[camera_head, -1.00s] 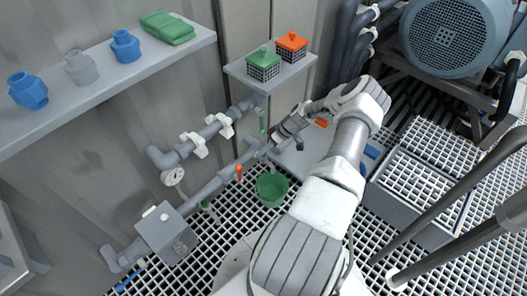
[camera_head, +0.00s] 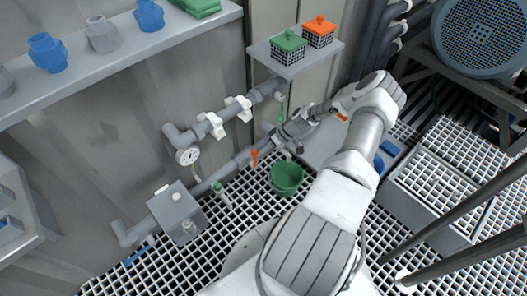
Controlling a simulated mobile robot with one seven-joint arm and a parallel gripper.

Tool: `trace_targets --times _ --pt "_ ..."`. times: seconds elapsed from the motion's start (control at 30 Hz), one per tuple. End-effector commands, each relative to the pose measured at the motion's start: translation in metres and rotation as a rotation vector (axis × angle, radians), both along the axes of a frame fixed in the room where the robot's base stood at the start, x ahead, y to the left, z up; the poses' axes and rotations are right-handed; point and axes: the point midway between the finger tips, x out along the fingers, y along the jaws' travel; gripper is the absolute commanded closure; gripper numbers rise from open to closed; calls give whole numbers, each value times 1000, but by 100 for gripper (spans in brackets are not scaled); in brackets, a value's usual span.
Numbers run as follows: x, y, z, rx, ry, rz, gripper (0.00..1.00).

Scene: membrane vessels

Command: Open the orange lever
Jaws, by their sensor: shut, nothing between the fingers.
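The orange lever (camera_head: 254,158) is a small upright handle on the lower grey pipe (camera_head: 232,168) along the wall, left of my gripper. My gripper (camera_head: 286,143) is shut and empty, to the right of the lever near the right end of that pipe. It appears apart from the lever. Its fingertips are small and dark against the pipe fittings, so whether they touch the pipe cannot be told.
A green bucket (camera_head: 287,178) stands on the grating below my gripper. A green lever (camera_head: 281,106) hangs by the upper pipe. A small shelf (camera_head: 290,68) with green-lidded and orange-lidded baskets is above. A grey box (camera_head: 177,212) sits lower left.

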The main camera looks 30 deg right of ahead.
Motion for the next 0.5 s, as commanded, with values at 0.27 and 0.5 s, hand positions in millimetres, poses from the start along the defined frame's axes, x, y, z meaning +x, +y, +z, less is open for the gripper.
trace_targets --times 0.27,0.5 --pt "0 2 2 -33 -4 1 100" --pt "-1 4 3 -98 -13 1 100"
